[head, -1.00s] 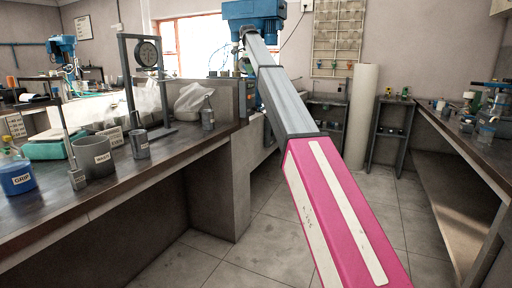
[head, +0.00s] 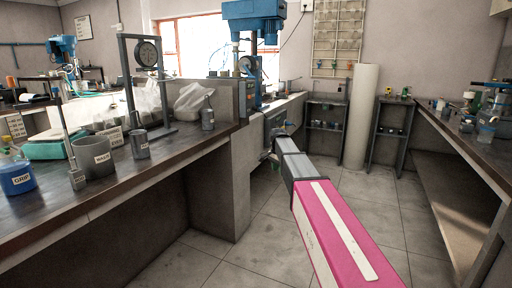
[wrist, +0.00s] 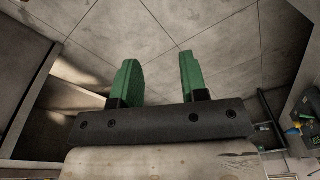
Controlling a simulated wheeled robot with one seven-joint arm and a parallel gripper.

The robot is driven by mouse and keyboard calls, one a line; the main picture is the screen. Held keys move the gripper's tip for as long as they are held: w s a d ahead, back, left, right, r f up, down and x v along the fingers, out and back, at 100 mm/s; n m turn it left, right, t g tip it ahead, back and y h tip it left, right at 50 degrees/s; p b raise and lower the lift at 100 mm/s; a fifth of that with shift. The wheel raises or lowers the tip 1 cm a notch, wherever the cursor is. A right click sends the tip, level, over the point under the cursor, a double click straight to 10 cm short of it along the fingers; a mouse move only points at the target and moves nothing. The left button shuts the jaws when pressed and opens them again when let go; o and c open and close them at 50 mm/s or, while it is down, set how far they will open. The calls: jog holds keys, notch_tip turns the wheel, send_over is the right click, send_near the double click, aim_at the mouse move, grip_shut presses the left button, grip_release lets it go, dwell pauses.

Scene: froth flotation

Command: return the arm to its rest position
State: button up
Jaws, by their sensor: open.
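My arm shows in the head view as a pink and grey link reaching forward over the floor aisle, low and to the right of the left bench. My gripper shows in the wrist view (wrist: 158,75), its two green fingers spread apart with nothing between them. Bare floor tiles lie behind the fingers. In the head view the gripper itself is too small and hidden to make out at the arm's far end.
A blue machine (head: 253,22) stands behind. The right bench (head: 470,145) flanks the aisle. The floor (head: 262,245) between is clear.

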jog(key=s+d+f+n, duration=0.2)
jog(key=s+f, duration=0.5)
jog(key=s, duration=0.4)
jog(key=s+d+f+n, duration=0.3)
jog(key=s+f, duration=0.4)
jog(key=s, duration=0.4)
jog(key=s+d+f+n, duration=0.2)
jog(key=s+f+n, duration=0.3)
jog(key=s, duration=0.6)
notch_tip(320, 180, down, 2)
jog(key=shift+s+d+g+y, duration=0.2)
jog(key=shift+d+g+y, duration=0.1)
jog(key=shift+d+g, duration=0.1)
